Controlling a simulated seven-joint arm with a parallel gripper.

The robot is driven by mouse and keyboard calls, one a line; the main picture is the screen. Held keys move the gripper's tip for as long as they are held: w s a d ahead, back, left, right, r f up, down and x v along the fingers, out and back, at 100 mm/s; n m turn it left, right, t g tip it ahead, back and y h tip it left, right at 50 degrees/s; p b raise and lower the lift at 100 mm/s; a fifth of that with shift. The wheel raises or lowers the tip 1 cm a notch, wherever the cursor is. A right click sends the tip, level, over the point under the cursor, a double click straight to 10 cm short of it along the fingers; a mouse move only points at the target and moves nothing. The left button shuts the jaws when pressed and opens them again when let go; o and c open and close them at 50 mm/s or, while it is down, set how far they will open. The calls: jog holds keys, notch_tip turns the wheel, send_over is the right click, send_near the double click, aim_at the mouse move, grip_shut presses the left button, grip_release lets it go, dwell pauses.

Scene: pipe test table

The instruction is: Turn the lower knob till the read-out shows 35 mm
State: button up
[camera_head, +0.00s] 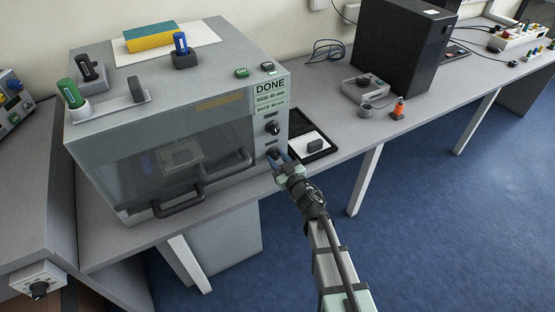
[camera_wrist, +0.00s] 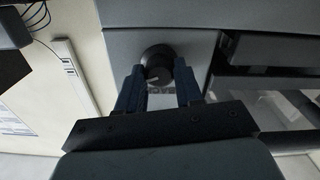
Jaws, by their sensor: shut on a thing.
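A grey box-shaped machine (camera_head: 255,110) stands on the bench with a read-out (camera_head: 270,97) on its front right. The read-out's top line says DONE; its smaller lines, in mm, are too small to read surely. A dark upper knob (camera_head: 272,128) sits below it. The lower knob is further down, covered by my gripper (camera_head: 278,156) in the head view. In the wrist view, the round black lower knob (camera_wrist: 157,59) sits between the two fingers of my gripper (camera_wrist: 158,75), which is shut on it.
The machine's door has a bar handle (camera_head: 179,203) left of the gripper. A black tray (camera_head: 322,150) with a dark block lies right of the machine. Further right are a grey device (camera_head: 366,87), an orange cone (camera_head: 398,108) and a black computer case (camera_head: 400,50).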

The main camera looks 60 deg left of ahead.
jog(key=shift+m, duration=0.6)
jog(key=o, duration=1)
jog(key=shift+o, duration=0.2)
jog(key=d, duration=1.3)
jog(key=shift+d, duration=0.4)
